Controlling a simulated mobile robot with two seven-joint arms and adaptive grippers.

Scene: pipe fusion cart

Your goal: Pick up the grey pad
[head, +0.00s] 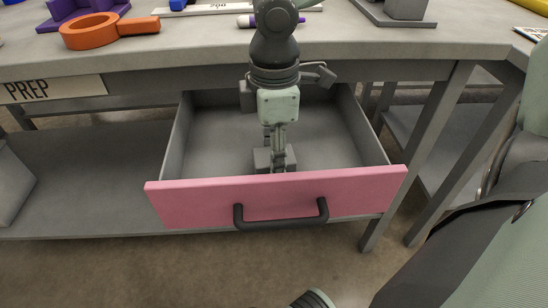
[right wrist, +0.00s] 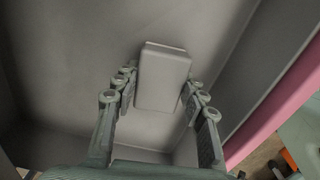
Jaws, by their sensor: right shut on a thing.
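The grey pad (right wrist: 163,78) is a small rounded block between the two fingers of my right gripper (right wrist: 160,92), which is shut on it. In the head view, the right gripper (head: 277,158) points down into the open drawer, and the pad (head: 263,160) shows low between the fingers, close behind the pink front. The fingers partly cover the pad there. I cannot tell whether the pad touches the drawer floor.
The grey drawer (head: 210,130) stands open, with a pink front (head: 190,203) and a dark handle (head: 282,222). Its walls are close around the gripper. The worktop (head: 200,40) above carries an orange ring tool (head: 90,31) and a purple-ended marker (head: 247,21).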

